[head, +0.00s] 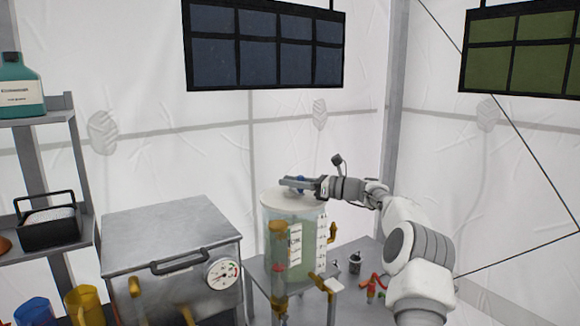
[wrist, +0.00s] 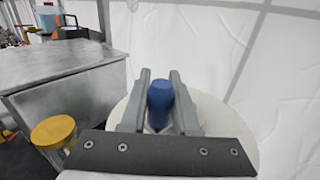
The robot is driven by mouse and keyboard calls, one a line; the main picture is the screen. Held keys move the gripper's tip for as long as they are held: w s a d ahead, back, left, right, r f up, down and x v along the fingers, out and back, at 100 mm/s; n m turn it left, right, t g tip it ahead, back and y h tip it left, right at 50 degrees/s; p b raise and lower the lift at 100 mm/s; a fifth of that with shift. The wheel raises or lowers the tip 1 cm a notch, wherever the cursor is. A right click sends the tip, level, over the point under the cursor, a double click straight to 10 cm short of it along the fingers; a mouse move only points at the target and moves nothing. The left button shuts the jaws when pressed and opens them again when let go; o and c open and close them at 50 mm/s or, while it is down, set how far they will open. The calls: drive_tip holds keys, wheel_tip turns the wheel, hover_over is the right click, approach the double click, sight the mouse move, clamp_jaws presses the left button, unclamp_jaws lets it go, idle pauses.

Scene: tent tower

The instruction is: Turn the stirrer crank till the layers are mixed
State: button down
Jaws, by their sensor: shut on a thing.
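The stirrer tank is a clear cylinder (head: 283,212) with pale green contents and a white lid (wrist: 215,125). It stands on a grey table. The stirrer crank's blue knob (wrist: 160,98) sticks up above the lid. My gripper (wrist: 160,90) is shut on the blue knob, one finger on each side of it. In the head view my gripper (head: 300,183) reaches in from the right over the lid and hides most of the crank. The contents look evenly green; separate layers cannot be made out from here.
A metal chest (head: 170,240) with a handle and a dial stands left of the tank. Amber fittings (head: 278,260) run down the tank's front. Small items, including a dark cup (head: 355,263), lie on the table to the right. A shelf (head: 40,115) stands far left.

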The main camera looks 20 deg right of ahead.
drive_tip(key=shift+s+d+r+n+g+y+p, duration=0.15)
drive_tip(key=shift+n+g+y+p, duration=0.6)
drive_tip(key=shift+p, duration=2.8)
drive_tip(key=shift+f+g+p, duration=0.3)
drive_tip(key=shift+g+p, duration=0.05)
drive_tip(key=shift+p, duration=0.7)
drive_tip(key=c, duration=0.7)
unclamp_jaws()
drive_tip(key=shift+o, duration=0.2)
drive_tip(key=shift+d, duration=0.1)
drive_tip(key=shift+r, duration=0.1)
